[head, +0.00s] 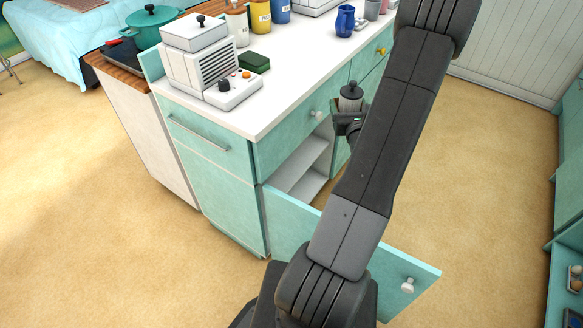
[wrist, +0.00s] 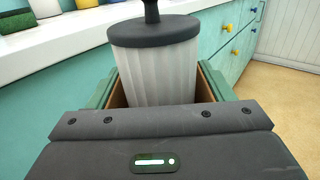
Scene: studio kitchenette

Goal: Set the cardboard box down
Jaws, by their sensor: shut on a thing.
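The cardboard box shows in the wrist view as narrow brown walls (wrist: 208,91) just beyond my gripper's dark body, with green parts along both sides. A pale grey ribbed canister (wrist: 155,70) with a dark knobbed lid stands upright in it and hides most of its inside. In the head view my gripper (head: 347,118) is held in the air in front of the teal cabinet, below counter height, with the canister (head: 350,97) showing above it. My gripper is shut on the box. My arm and gripper hide most of the box, and its underside is out of sight.
The white counter (head: 277,84) carries a white toaster-like machine (head: 208,75), a green sponge (head: 254,62), and several jars. Below it, a cabinet door (head: 290,220) stands open beside pale shelves (head: 302,172). Tan floor is clear at left and right.

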